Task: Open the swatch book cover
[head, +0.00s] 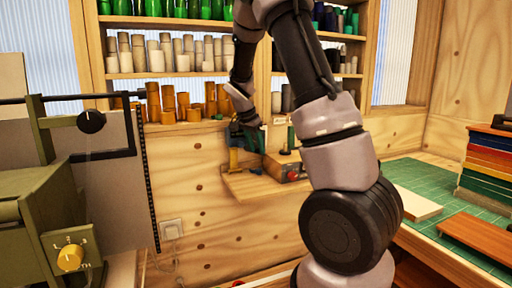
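I cannot tell for sure which thing is the swatch book. A brown flat board (483,238) that could be its cover lies flat on the green mat at the lower right. A stack of coloured slabs (487,163) stands behind it, with a dark piece on top. My gripper (246,136) is far to the left of both, above a small wooden ledge. It is small and dark here, partly merged with objects behind it, so its fingers are not clear. My arm crosses the middle of the view.
The green mat (424,181) bears a pale block (416,204). The wooden ledge (258,187) holds a small device with a red knob (293,174). An olive machine (42,215) stands at left. Shelves of coloured rolls (190,54) line the back wall.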

